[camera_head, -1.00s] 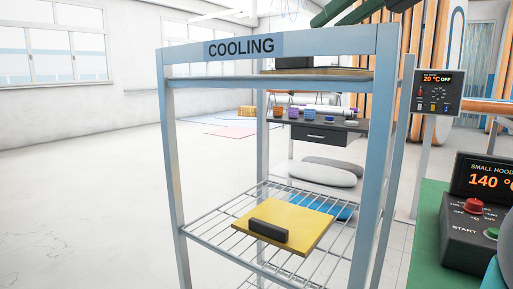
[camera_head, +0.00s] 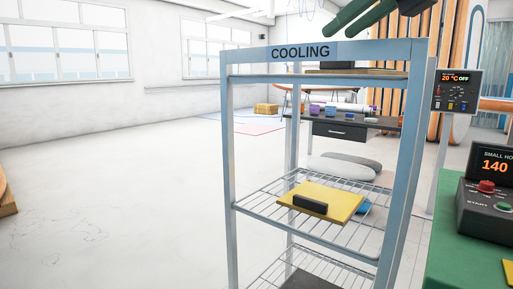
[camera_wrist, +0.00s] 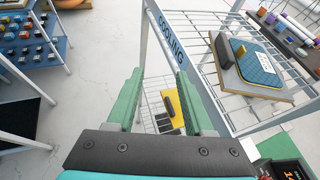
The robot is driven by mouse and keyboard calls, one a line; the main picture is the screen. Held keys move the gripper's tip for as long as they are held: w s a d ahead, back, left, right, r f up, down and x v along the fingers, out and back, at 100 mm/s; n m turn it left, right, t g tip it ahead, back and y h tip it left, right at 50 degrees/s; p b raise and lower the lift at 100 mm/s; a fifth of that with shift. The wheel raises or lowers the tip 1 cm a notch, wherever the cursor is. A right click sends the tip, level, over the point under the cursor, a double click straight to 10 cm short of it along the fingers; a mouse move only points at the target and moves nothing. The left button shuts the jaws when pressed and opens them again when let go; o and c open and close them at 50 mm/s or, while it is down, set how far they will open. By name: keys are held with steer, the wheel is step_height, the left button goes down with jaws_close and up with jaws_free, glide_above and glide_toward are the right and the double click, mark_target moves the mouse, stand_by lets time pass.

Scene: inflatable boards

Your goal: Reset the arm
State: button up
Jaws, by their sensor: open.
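My gripper (camera_wrist: 160,95) is open and empty, its two green fingers apart in the wrist view. Green fingers also show at the top of the head view (camera_head: 352,22), above the rack. The blue-grey cooling rack (camera_head: 228,150) stands ahead, right of centre, with a COOLING sign. A yellow board with a dark handle (camera_head: 333,202) lies flat on its middle wire shelf. In the wrist view this yellow board (camera_wrist: 172,104) shows beyond and below the fingers, clear of them. A blue board (camera_wrist: 258,66) lies on a tan panel on the rack's top shelf.
A green bench (camera_head: 455,250) with a control box (camera_head: 485,210) marked SMALL HOOD stands at the right. A 20 °C display (camera_head: 456,91) is on a post beside the rack. Open pale floor (camera_head: 120,190) lies to the left. A dark drawer table (camera_head: 340,130) stands behind the rack.

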steer(key=s+a+f+n+g+h, duration=0.25)
steer(key=f+n, duration=0.55)
steer(key=f, duration=0.6)
steer(key=s+a+f+n+g+h, duration=0.1)
steer(key=a+f+n+g, duration=0.25)
steer(key=f+n, duration=0.8)
steer(key=s+d+f+n+g+h, duration=0.1)
steer(key=s+d+f+n+g, duration=0.1)
steer(key=s+f, duration=0.5)
steer(key=s+d+f+n+g+h, duration=0.1)
steer(key=s+f+n, duration=0.3)
steer(key=f, duration=1)
steer(key=s+d+f+n+g+h, duration=0.1)
steer(key=s+d+f+n+g, duration=0.2)
steer(key=s+f, duration=0.7)
steer(key=shift+d+f+g, duration=0.35)
steer(key=shift+f+g, duration=0.05)
steer(key=shift+f, duration=0.3)
